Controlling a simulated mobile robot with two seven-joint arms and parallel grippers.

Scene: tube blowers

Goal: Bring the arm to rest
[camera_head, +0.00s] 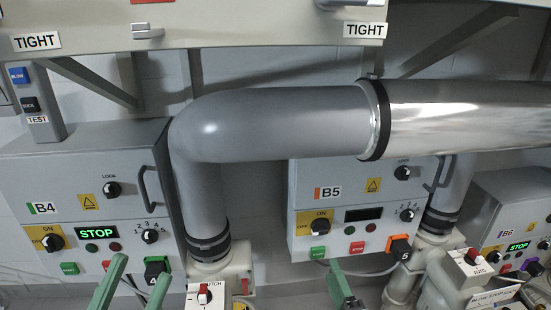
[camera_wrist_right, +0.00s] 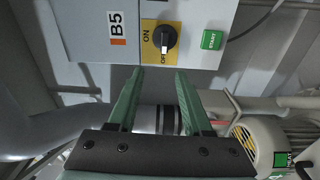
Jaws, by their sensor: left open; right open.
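My left gripper (camera_head: 133,287) shows at the bottom left of the head view as green fingers in front of the lower edge of the B4 box (camera_head: 85,190). It is open and I see nothing held in it. My right gripper (camera_head: 342,288) is at the bottom centre of the head view, in front of the area below the B5 box (camera_head: 350,190). In the right wrist view its two green fingers (camera_wrist_right: 159,85) stand apart with nothing between them that they touch. The arms themselves are mostly out of view.
A thick grey pipe (camera_head: 270,125) bends from beside B4 across B5 and joins a shiny metal pipe (camera_head: 450,110). The B6 box (camera_head: 505,215) stands at the right. Pale pump housings (camera_head: 222,268) sit low between the boxes. A shelf with TIGHT labels (camera_head: 230,25) hangs above.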

